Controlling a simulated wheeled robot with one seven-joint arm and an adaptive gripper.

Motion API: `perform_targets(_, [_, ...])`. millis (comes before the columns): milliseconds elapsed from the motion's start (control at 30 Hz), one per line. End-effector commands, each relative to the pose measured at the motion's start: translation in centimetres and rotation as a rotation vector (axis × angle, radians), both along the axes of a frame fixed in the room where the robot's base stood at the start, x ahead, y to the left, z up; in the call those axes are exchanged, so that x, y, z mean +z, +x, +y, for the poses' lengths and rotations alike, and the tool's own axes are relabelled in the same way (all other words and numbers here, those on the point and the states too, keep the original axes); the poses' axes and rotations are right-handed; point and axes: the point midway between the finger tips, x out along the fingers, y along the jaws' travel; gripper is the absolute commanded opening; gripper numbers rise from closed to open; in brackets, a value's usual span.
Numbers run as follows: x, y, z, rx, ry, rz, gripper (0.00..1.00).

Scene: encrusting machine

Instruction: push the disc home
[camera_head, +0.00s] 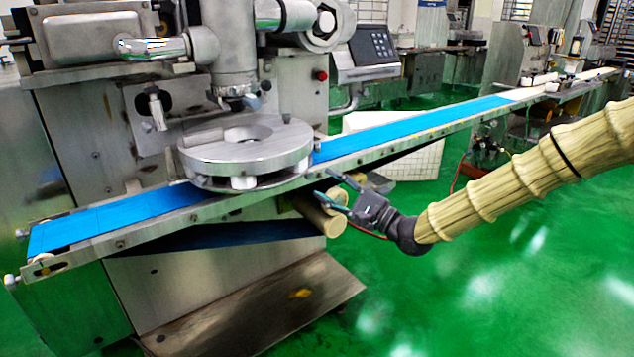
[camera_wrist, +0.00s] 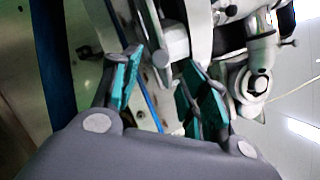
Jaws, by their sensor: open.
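The disc (camera_head: 245,150) is a thick round metal plate with a round opening in its top. In the head view it sits over the blue conveyor belt, below the machine's vertical nozzle. A part of its edge seems to show beyond my fingers in the wrist view (camera_wrist: 172,35). My gripper (camera_head: 332,192) is open and empty, to the right of the disc and a little lower, by the near rail of the conveyor. In the wrist view its teal-padded fingers (camera_wrist: 160,88) stand apart with nothing between them. I cannot tell whether a fingertip touches the rail.
The blue belt (camera_head: 400,127) runs from front left to back right, with a metal rail along its near side. A roller (camera_head: 327,217) sticks out below the rail near my gripper. A white crate (camera_head: 405,160) stands behind the belt. Green floor is open at the right.

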Motion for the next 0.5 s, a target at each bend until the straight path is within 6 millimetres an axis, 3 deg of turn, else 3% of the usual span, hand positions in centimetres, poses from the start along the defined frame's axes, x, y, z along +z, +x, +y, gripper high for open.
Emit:
perform_targets(233, [0.6, 1.8, 2.6, 0.001, 0.000, -0.001, 0.44])
perform_targets(500, [0.9, 2.5, 3.4, -0.001, 0.000, 0.001, 0.44])
